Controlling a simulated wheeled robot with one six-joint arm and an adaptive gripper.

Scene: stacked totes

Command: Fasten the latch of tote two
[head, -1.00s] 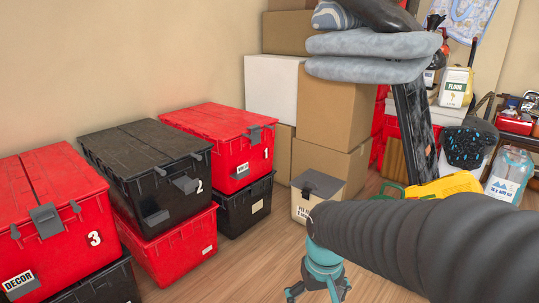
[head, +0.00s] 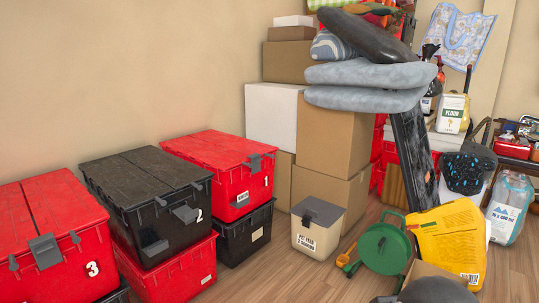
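Tote two is the black tote (head: 150,215) marked with a white 2, stacked on a red tote between tote three and tote one. Its lid is down. A handle-like grey part (head: 155,248) is lower on the front. My gripper is out of view. A dark rounded shape at the bottom right edge may be part of my arm.
Red tote three (head: 45,225) is at left and red tote one (head: 215,155) behind right; their latches lie against the fronts. A beige bin (head: 317,235), green reel (head: 385,248) and yellow container (head: 448,240) stand right. Bare floor (head: 270,272) lies before the totes.

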